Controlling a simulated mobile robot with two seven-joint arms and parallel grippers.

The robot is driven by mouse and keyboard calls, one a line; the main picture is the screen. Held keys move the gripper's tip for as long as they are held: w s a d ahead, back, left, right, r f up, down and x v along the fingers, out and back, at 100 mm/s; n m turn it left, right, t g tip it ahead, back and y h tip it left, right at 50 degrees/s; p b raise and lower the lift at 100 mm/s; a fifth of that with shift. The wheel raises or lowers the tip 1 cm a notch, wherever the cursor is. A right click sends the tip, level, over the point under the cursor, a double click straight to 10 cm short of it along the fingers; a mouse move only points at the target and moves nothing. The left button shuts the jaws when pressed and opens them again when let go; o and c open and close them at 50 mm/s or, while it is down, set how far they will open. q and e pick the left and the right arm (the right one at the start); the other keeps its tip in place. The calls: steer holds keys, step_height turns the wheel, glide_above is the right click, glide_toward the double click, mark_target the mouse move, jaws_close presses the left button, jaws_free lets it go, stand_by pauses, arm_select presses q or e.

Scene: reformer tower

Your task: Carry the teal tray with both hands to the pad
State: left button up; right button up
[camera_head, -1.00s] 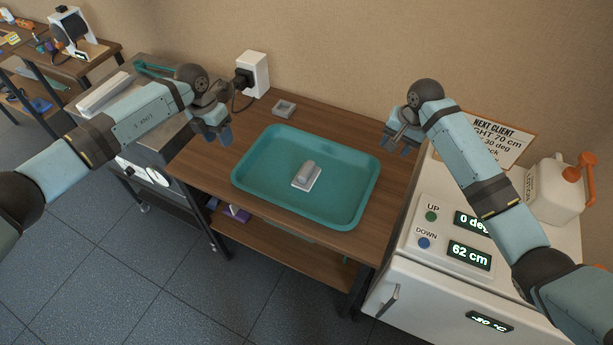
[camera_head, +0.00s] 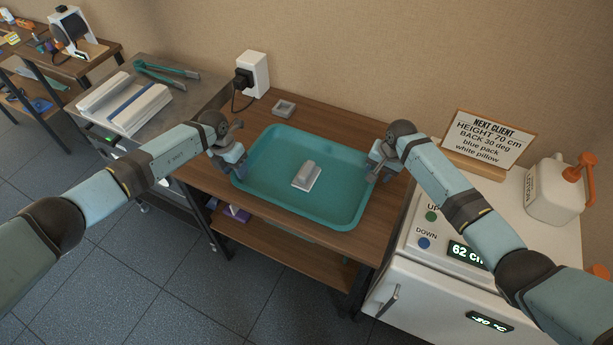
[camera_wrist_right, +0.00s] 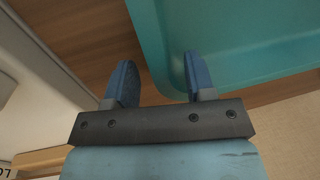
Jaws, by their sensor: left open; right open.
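The teal tray (camera_head: 285,198) lies flat on the wooden table, with a small white and grey item (camera_head: 306,176) in its middle. My right gripper (camera_head: 378,172) is open at the tray's right rim, near the back right corner. In the right wrist view, the fingers of the right gripper (camera_wrist_right: 158,85) are apart, with the right one at the edge of the tray (camera_wrist_right: 230,45). I cannot tell whether either gripper touches the rim. I cannot make out a pad.
The wooden table (camera_head: 330,120) has a small grey dish (camera_head: 284,108) at the back. A white cabinet with a display (camera_head: 466,256), a sign (camera_head: 488,138) and a pump bottle (camera_head: 556,190) stands right.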

arm_select(q)
steer(key=shift+d+f, duration=0.1)
steer(key=shift+f, duration=0.5)
arm_select(e)
steer(key=shift+a+f, duration=0.1)
steer(key=shift+f, duration=0.45)
arm_select(q)
jaws_close()
arm_select(e)
jaws_close()
steer(key=shift+w, duration=0.1)
